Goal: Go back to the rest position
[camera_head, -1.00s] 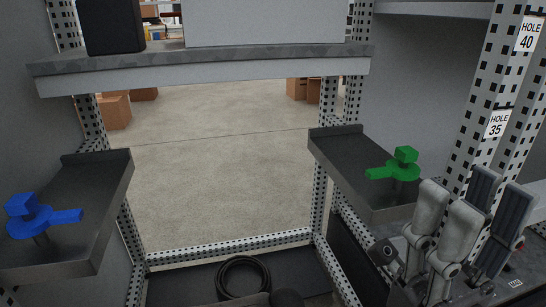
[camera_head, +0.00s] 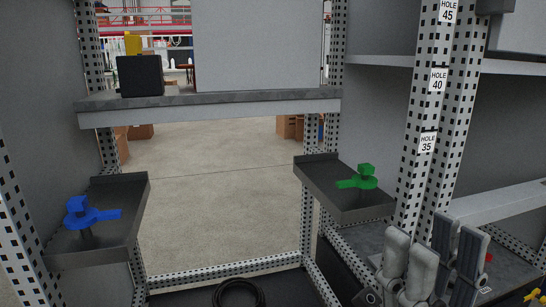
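My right gripper (camera_head: 432,250) is at the lower right, in front of the perforated post. Its light grey and dark finger parts point up with a gap between them, and I see nothing held. It is apart from the green handle (camera_head: 364,178) on the right shelf. My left gripper is not in view. A blue handle (camera_head: 82,214) sits on the left shelf, with no gripper near it.
A left shelf (camera_head: 120,224) and a right shelf (camera_head: 338,190) flank an open frame. A crossbeam shelf (camera_head: 215,112) carries a black box (camera_head: 141,75). The perforated post (camera_head: 430,130) stands beside my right gripper. A black cable coil (camera_head: 238,294) lies at the bottom.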

